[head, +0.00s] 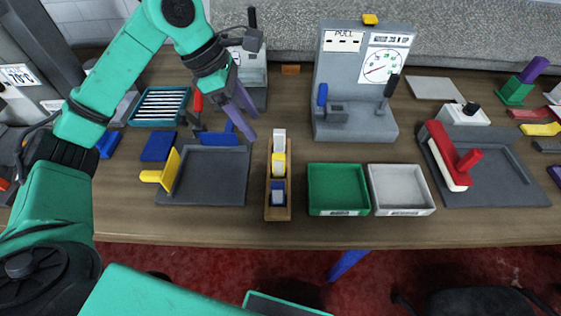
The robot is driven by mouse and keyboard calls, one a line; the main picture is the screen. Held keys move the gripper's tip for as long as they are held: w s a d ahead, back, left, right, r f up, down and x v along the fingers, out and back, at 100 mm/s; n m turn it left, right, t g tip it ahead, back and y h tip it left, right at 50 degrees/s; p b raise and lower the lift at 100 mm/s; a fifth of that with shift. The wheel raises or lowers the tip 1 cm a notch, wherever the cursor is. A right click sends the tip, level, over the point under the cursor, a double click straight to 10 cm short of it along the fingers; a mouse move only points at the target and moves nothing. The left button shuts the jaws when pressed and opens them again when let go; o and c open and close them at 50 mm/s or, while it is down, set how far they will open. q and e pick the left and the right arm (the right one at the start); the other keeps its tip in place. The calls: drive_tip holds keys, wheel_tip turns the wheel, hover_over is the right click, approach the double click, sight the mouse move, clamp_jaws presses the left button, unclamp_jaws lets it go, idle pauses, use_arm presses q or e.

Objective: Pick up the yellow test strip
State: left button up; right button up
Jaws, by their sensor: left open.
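A narrow wooden rack (267,205) stands near the middle of the table and holds a few upright pieces in a row. The yellow test strip (280,160) appears to be the middle one, between a white piece (279,138) at the back and a blue-and-white piece (278,190) at the front. My left gripper (242,128) is open, with its purple-grey fingers pointing down. It is to the left of the rack and slightly behind it, apart from the strip. Nothing shows between its fingers. My right gripper is not in view.
A green tray (338,210) and a white tray (402,208) stand right of the rack. A grey plate (205,185) with a yellow-handled tool (162,172) lies left. A grey gauge machine (355,120) stands behind. A red-and-white tool (446,158) sits at right.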

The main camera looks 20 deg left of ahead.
sight(277, 156)
use_arm(q)
drive_tip(key=p+x, duration=0.1)
drive_tip(key=x, duration=0.3)
drive_tip(key=p+x, duration=0.2)
drive_tip(key=x, duration=0.2)
drive_tip(key=d+p+x, duration=0.1)
drive_tip(key=p+x, duration=0.1)
drive_tip(key=x, duration=0.2)
drive_tip(key=shift+s+d+f, duration=0.15)
drive_tip(key=shift+s+f, duration=0.05)
drive_tip(key=shift+s, duration=0.1)
drive_tip(key=shift+d+f, duration=0.1)
drive_tip(key=shift+f, duration=0.15)
drive_tip(key=shift+w, duration=0.1)
drive_tip(key=c, duration=0.7)
clamp_jaws()
